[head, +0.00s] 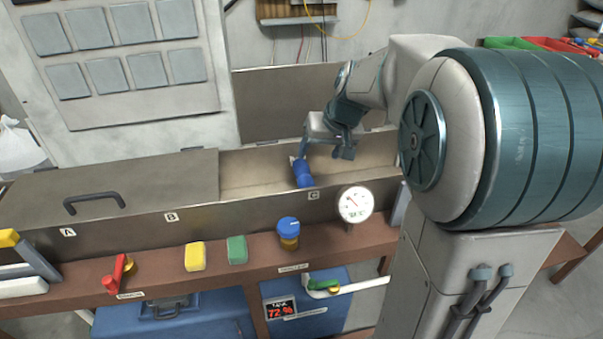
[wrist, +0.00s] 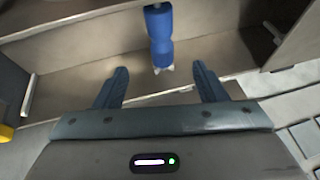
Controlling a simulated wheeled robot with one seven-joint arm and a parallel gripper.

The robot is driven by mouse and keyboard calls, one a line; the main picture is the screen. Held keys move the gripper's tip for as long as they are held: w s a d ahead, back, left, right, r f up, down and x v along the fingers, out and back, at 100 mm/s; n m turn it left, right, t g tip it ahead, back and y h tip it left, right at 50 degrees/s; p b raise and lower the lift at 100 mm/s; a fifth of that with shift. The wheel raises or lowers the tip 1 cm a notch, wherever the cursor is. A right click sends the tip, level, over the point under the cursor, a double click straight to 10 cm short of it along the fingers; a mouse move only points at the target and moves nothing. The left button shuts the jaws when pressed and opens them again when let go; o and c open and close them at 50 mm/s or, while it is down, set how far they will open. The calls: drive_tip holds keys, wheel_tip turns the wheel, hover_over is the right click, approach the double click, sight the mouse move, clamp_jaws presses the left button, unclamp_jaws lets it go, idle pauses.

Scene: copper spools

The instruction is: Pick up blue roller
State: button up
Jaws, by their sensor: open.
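The blue roller (head: 303,173) lies in the open compartment of the metal trough, near the label C. It is a blue cylinder with a pale end. In the wrist view the blue roller (wrist: 160,35) is upright in the picture, narrowed in its middle, with its pale tips near the gap between my fingers. My gripper (head: 326,150) hangs over the open trough, beside and above the roller. In the wrist view my gripper (wrist: 160,70) has its two blue fingers spread wide with nothing held between them. How far the fingertips are above the roller I cannot tell.
A metal lid (head: 110,195) with a dark handle covers the trough's left part. A raised lid (head: 285,105) stands behind the opening. A gauge (head: 355,204), a blue knob (head: 289,228), and yellow (head: 195,256) and green (head: 237,249) blocks line the front ledge.

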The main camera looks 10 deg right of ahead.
sight(307, 174)
drive_tip(key=p+x, duration=0.1)
drive_tip(key=x, duration=1.1)
drive_tip(key=shift+s+a+f, duration=0.1)
drive_tip(key=c, duration=1.2)
